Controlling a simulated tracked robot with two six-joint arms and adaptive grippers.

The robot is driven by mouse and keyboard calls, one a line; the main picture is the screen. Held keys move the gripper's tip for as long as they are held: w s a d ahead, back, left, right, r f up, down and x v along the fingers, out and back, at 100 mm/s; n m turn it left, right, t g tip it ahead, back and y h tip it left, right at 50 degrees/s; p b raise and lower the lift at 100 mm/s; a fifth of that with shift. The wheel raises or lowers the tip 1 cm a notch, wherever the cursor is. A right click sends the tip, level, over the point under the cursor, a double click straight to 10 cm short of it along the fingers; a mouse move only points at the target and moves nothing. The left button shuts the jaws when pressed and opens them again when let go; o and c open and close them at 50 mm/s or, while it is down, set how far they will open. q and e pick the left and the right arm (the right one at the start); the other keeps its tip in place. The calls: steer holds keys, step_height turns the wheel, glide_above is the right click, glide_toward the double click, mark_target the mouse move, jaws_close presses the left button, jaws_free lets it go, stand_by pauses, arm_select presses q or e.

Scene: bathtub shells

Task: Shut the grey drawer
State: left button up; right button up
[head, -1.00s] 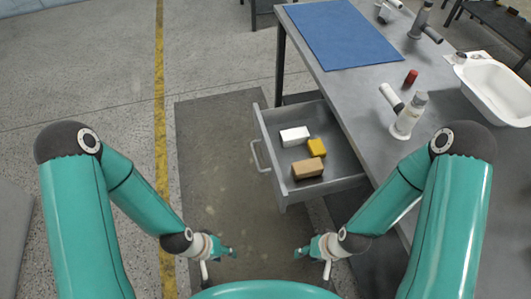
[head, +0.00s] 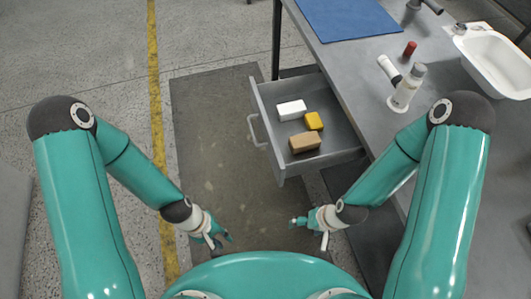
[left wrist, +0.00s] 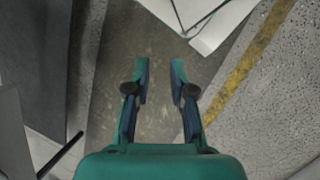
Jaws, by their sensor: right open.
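The grey drawer (head: 283,168) is pulled out from under the grey workbench, its front and bar handle (head: 256,131) facing left in the head view.
The workbench (head: 360,65) carries a blue mat (head: 345,15), a red cylinder (head: 409,49), a grey-and-white fitting (head: 405,90) and a white tub shell (head: 490,62). A dark floor mat (head: 215,130) and a yellow line (head: 154,100) lie left of the drawer, with clear floor around.

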arm_select(q)
steer(key=w+r+n, duration=0.1)
steer(key=n, duration=0.1)
steer(key=w+d+r+n+h, duration=0.1)
steer(key=n, duration=0.1)
steer(key=w+n, duration=0.1)
steer(key=n, duration=0.1)
steer(key=shift+d+r+n+g+h, duration=0.15)
steer(key=shift+r+n+g+h, duration=0.25)
jaws_close()
steer(key=w+d+r+n+t+h+b, duration=0.1)
steer(key=w+r+n+t+h+b, duration=0.15)
steer(key=w+r+n+t, duration=0.75)
steer(key=m+g, duration=0.2)
steer(key=g, duration=0.3)
glide_toward(275, 166)
steer(key=shift+h, duration=0.25)
steer(key=d+f, duration=0.1)
steer(key=w+f, duration=0.1)
steer(key=f, duration=0.1)
steer(key=d+f, duration=0.1)
steer(key=f, duration=0.1)
steer(key=shift+w+d+f+b, duration=0.1)
steer(key=shift+w+d+b, duration=0.1)
steer(key=shift+d+b, duration=0.15)
steer(key=shift+w+d, duration=0.2)
steer(key=shift+d, duration=0.3)
